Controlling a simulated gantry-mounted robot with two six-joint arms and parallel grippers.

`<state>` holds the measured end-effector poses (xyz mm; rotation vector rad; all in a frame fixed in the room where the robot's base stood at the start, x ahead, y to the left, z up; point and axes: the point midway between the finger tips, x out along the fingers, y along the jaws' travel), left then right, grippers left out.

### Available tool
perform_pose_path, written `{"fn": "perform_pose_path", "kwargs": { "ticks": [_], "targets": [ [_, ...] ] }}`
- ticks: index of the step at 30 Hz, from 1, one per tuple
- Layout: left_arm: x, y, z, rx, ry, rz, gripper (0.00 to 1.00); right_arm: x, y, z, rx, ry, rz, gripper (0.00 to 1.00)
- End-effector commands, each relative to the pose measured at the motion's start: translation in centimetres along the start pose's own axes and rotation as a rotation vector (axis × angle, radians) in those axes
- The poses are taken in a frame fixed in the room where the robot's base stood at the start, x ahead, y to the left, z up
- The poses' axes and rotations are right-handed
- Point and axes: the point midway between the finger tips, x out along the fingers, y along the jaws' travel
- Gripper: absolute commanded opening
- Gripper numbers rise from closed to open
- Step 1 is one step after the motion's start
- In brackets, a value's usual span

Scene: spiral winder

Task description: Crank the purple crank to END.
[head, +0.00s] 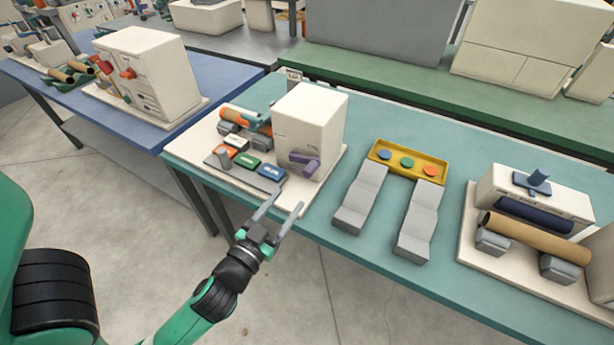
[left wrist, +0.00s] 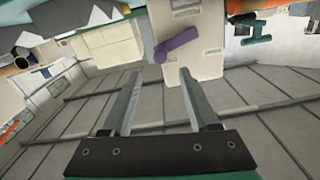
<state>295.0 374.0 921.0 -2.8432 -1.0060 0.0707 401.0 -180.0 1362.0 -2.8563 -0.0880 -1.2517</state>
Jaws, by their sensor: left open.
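The purple crank (head: 304,163) sits on the front face of a white box-shaped machine (head: 311,118) on the teal table. In the left wrist view the purple crank (left wrist: 176,45) shows beyond the fingertips, its arm slanting. My left gripper (head: 284,208) is open and empty, in front of the table edge, below and apart from the crank. The END mark is too small to read. My right gripper is not in view.
Left of the crank, coloured blocks (head: 247,160) and a roll (head: 245,117) sit on the same base. To the right stand grey stepped pieces (head: 361,197), a yellow tray (head: 385,148) with coloured discs, and another machine with a brown roll (head: 535,238).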

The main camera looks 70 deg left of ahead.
Motion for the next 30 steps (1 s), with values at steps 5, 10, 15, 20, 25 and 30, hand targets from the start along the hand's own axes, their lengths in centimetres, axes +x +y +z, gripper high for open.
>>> {"fn": "perform_pose_path", "kwargs": {
  "ticks": [5,10,15,20,25,30],
  "targets": [
    [3.7,-0.2,-0.4,-0.003,0.004,-0.007,0.6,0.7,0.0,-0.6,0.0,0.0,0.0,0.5],
    [7.5,-0.2,-0.3,-0.003,0.005,-0.005,0.6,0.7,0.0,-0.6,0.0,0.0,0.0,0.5],
    [9.9,-0.1,-0.1,-0.002,0.004,-0.003,0.6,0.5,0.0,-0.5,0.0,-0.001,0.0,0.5],
    [10.5,-0.1,-0.1,-0.001,0.002,-0.001,0.6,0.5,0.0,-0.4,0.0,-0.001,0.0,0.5],
    [10.5,-0.1,-0.1,-0.001,0.002,-0.001,0.6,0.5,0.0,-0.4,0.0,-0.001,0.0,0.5],
    [10.5,-0.1,-0.1,-0.001,0.002,-0.001,0.31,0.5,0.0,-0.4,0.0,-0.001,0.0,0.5]
  ]
}}
